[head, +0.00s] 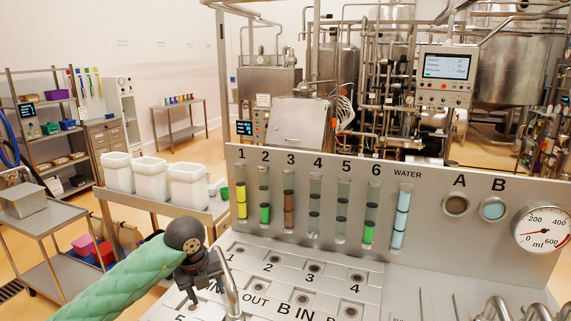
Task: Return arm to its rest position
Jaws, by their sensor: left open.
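My left arm comes in from the lower left in a green padded sleeve. Its dark left gripper (203,278) is over the left part of the sloped metal panel (395,290), near the position marked 1. The gripper is open, and I see nothing held in it. A curved metal pipe (230,285) stands right beside the gripper; I cannot tell whether they touch. The gripper partly covers the lower left of the panel. My right gripper is not in view.
An upright board (430,220) behind the panel carries several numbered tubes, a WATER tube (401,217) and a round gauge (543,228). More curved metal pipes (497,310) rise at the lower right. White containers (187,186) stand on a side table. A steel cart (60,222) is at left.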

